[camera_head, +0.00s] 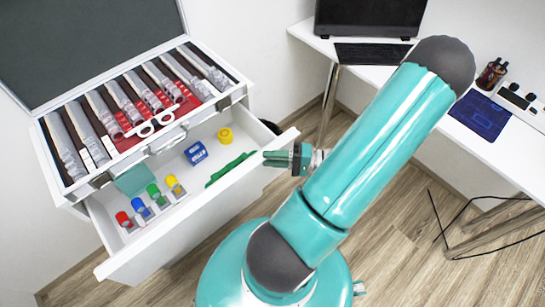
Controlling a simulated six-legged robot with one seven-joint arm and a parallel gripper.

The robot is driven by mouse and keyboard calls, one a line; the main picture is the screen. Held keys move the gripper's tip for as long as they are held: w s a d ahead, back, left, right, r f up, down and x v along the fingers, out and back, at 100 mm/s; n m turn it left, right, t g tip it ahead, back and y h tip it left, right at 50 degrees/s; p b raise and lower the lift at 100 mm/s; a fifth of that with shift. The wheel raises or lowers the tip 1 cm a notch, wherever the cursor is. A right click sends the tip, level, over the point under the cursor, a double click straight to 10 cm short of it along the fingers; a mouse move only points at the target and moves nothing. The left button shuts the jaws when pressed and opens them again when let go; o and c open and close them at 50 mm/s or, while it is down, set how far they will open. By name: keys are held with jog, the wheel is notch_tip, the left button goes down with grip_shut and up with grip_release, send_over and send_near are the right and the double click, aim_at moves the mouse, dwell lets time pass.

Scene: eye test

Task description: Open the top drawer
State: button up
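The top drawer (192,222) is white and stands pulled out from the cabinet, with its inside in view. It holds small bottles with red, blue, green and yellow caps, a blue box (196,153), a yellow roll (225,135) and a flat green item. My gripper (268,158) is at the right part of the drawer's front edge, with its teal fingers pointing left. I cannot tell whether it touches the edge. The fingers are small and close together, so their opening is unclear.
An open lens case (142,110) with a dark lid and white glasses sits on the cabinet (60,199). A white desk (371,73) at the right bears a laptop (371,25), a blue pad (480,115) and a pen holder (491,73).

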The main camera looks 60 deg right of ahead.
jog(key=v, duration=1.3)
jog(key=shift+s, duration=0.4)
jog(key=shift+w+d+r, duration=0.1)
jog(key=shift+r, duration=0.05)
jog(key=w+a+r+n+g+h, duration=0.1)
jog(key=w+a+r+n+g, duration=0.3)
jog(key=w+a+r+g, duration=0.3)
jog(key=w+a+r+n+g+h, duration=0.1)
jog(key=w+a+r+n+g, duration=0.3)
jog(key=w+g, duration=0.5)
jog(key=w+a+r+n+t+h, duration=0.2)
jog(key=a+r+t+h, duration=0.1)
jog(key=a+r, duration=0.4)
jog(key=w+a+r+n+t+h, duration=0.2)
jog(key=a+r, duration=0.6)
jog(key=a, duration=0.5)
jog(key=shift+w+a+t+h, duration=0.2)
jog(key=shift+w+t+h, duration=0.2)
jog(key=shift+w+h, duration=0.4)
